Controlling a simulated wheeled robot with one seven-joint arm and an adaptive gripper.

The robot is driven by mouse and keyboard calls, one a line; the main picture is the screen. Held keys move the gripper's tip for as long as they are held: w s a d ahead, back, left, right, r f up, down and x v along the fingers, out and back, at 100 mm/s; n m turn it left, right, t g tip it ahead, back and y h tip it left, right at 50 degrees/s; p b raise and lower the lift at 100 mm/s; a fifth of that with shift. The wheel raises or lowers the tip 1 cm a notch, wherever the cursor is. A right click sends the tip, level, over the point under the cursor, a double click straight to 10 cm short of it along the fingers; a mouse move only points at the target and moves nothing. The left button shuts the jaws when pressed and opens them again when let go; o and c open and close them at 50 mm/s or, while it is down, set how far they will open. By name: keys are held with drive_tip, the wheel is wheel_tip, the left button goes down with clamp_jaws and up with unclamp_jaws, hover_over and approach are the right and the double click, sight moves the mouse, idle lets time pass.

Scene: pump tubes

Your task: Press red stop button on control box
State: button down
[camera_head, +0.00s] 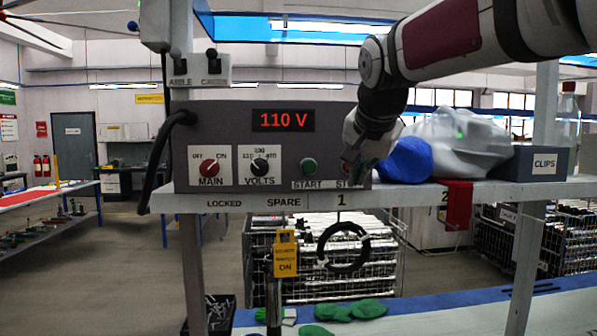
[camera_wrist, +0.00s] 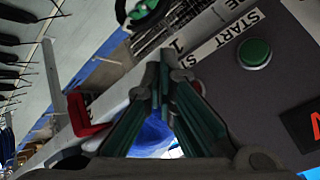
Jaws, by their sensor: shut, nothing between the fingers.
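The grey control box (camera_head: 230,130) stands on the shelf with a lit red "110 V" display (camera_head: 283,121). Its green START button (camera_head: 308,166) is in plain view, and also shows in the wrist view (camera_wrist: 254,53). The red stop button is mostly hidden behind my gripper (camera_head: 350,168) in the head view; part of it shows beside a finger in the wrist view (camera_wrist: 196,87). My gripper is shut and empty, its fingertips (camera_wrist: 160,62) close to the box face by the STOP label. I cannot tell whether they touch the button.
The red MAIN knob (camera_head: 209,168) and black VOLTS knob (camera_head: 260,166) are left of START. A blue rounded object (camera_head: 405,160), a clear bag (camera_head: 460,140) and a CLIPS box (camera_head: 540,162) sit right of the box. A red item (camera_head: 458,205) hangs from the shelf edge (camera_head: 400,198).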

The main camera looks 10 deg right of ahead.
drive_tip(key=shift+w+b, duration=0.45)
drive_tip(key=shift+w, duration=1.75)
drive_tip(key=shift+w, duration=0.1)
drive_tip(key=shift+w, duration=0.3)
drive_tip(key=shift+w, duration=0.65)
idle(0.5)
drive_tip(key=shift+s, duration=1.05)
drive_tip(key=s+p, duration=0.1)
drive_tip(key=s, duration=0.4)
drive_tip(key=shift+p, duration=0.3)
